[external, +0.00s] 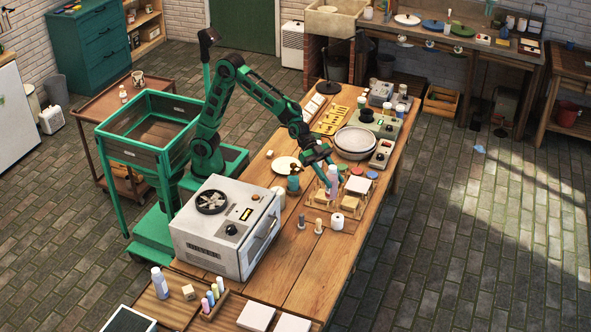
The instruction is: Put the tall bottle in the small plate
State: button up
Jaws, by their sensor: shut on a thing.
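A tall pale lilac bottle (333,182) is upright over the wooden rack area on the long table. My gripper (331,178) reaches down from the green arm and is shut on the bottle's upper part. I cannot tell whether the bottle's base still rests on something or is lifted slightly. A small white plate (285,165) lies on the table left of my gripper, with nothing visible on it. The gripper's fingers partly hide the bottle's top.
A teal cup (293,183) stands between the plate and the bottle. A wooden rack (323,197) with blocks lies below the gripper. A large pale dish (355,140) stands behind, and a white oven-like box (226,228) in front. Bare wood (300,262) lies at the front right.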

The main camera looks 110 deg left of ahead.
jog(key=s+a+f+m+h, duration=0.1)
jog(key=s+a+f, duration=0.3)
jog(key=a, duration=0.6)
jog(key=s+a+f+g, duration=0.1)
jog(key=s+a+f, duration=0.3)
jog(key=a, duration=0.5)
jog(key=s+a+f+m+h, duration=0.1)
jog(key=s+a+f, duration=0.35)
jog(key=a, duration=0.55)
jog(key=s+a+m+g+h, duration=0.1)
jog(key=s+a, duration=0.5)
jog(key=s, duration=0.5)
jog(key=s+a+m+g, duration=0.1)
jog(key=s+a, duration=0.4)
jog(key=s, duration=0.6)
jog(key=s+a+m+g+h, duration=0.1)
jog(key=s+a, duration=0.5)
jog(key=s, duration=0.4)
jog(key=shift+w+d+f, duration=1.3)
jog(key=shift+d+f, duration=0.1)
jog(key=shift+f, duration=0.4)
jog(key=shift+w+d+f, duration=1.35)
jog(key=shift+f, duration=0.4)
jog(key=shift+w+d+f, duration=1.3)
jog(key=shift+d+f, duration=0.1)
jog(key=shift+f, duration=0.4)
jog(key=shift+f, duration=0.1)
jog(key=o, duration=1.3)
